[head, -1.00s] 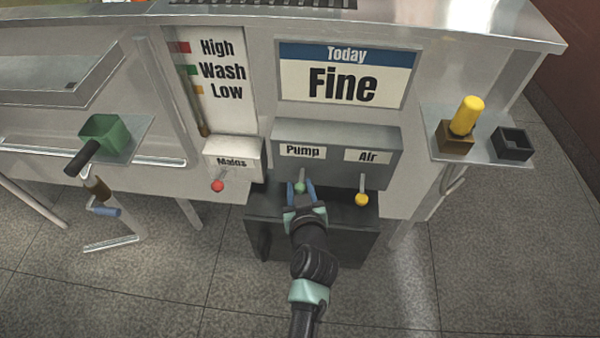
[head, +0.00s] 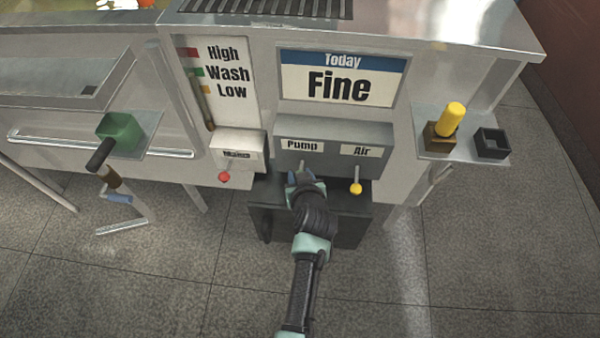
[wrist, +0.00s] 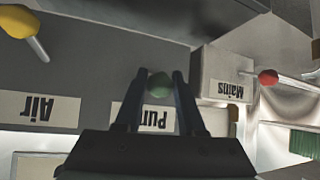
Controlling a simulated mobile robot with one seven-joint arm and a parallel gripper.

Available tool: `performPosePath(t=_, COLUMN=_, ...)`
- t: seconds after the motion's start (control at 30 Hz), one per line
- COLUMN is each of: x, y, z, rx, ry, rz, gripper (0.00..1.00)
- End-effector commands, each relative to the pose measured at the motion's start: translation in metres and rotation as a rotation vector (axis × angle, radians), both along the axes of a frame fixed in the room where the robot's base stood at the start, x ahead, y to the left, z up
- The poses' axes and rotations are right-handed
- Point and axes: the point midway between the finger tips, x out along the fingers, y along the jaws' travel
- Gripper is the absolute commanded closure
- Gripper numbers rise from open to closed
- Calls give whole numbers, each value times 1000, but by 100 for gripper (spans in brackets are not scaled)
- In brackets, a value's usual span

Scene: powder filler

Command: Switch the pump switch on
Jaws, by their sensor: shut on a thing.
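The pump switch is a lever (head: 303,166) with a green knob (wrist: 160,86), under the "Pump" label (head: 302,146) on the grey control box. My gripper (head: 302,177) is at this lever, its two fingers shut on the green knob. In the wrist view, which is upside down, the knob sits between the fingertips (wrist: 160,80). In the head view the knob is hidden by my gripper, and only a short piece of lever shows above it. The lever's exact tilt is hard to tell.
The air switch (head: 356,187) with a yellow knob hangs close on the right. The mains switch (head: 224,177) with a red knob is on the left. A dark box (head: 352,216) stands below.

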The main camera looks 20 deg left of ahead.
Motion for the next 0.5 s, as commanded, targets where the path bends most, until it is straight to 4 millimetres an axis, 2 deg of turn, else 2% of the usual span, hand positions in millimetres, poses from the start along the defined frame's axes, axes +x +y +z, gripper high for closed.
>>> performPosePath(t=0.17, x=-1, y=0, z=-1, rx=-2, ry=4, rz=1, gripper=100)
performPosePath(t=0.2, x=-1, y=-1, z=-1, rx=-2, ry=3, rz=0, gripper=54)
performPosePath(t=0.33, x=0, y=0, z=-1, rx=-1, ry=2, rz=0, gripper=31)
performPosePath(t=0.5, x=0, y=0, z=0, rx=-1, ry=0, rz=1, gripper=31)
